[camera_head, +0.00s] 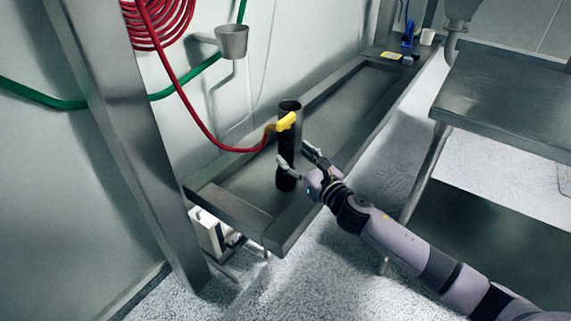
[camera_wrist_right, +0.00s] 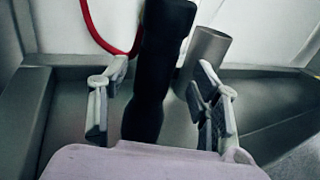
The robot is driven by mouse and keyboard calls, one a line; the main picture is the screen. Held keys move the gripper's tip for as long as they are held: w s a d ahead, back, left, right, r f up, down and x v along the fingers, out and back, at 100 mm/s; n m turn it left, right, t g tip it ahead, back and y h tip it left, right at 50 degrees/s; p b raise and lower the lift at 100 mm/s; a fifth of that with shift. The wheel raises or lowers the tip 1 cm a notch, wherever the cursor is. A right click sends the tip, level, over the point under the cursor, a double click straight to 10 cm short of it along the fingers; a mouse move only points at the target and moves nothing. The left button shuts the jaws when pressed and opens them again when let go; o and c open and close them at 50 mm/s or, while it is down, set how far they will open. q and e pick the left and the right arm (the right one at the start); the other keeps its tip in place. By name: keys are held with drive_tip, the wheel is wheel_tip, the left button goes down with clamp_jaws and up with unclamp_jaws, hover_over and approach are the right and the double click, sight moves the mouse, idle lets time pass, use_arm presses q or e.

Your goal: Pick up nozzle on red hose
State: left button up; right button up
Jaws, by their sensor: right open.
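The red hose (camera_head: 190,105) hangs from the wall and ends at a yellow fitting (camera_head: 286,122). My right gripper (camera_head: 300,160) is open, one finger on each side of the nozzle's lower part; contact cannot be told. My left gripper is not in view.
A long metal trough (camera_head: 235,207) runs under the nozzle along the wall. A metal post (camera_head: 125,130) stands at left. A small grey cup (camera_head: 232,42) and a green hose (camera_head: 45,102) are on the wall. A metal table (camera_head: 505,100) stands at right. Small items, including a blue one (camera_head: 408,40), sit at the far end.

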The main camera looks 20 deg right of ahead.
sight(290, 153)
drive_tip(key=x, duration=0.4)
drive_tip(key=shift+a+r, duration=0.1)
drive_tip(key=shift+a, duration=0.15)
drive_tip(key=shift+w+a, duration=0.1)
drive_tip(key=shift+w, duration=0.15)
drive_tip(key=shift+c, duration=1.3)
drive_tip(key=c, duration=0.5)
clamp_jaws()
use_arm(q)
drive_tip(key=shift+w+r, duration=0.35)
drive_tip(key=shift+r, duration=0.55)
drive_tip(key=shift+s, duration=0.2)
use_arm(e)
drive_tip(key=shift+r, duration=0.1)
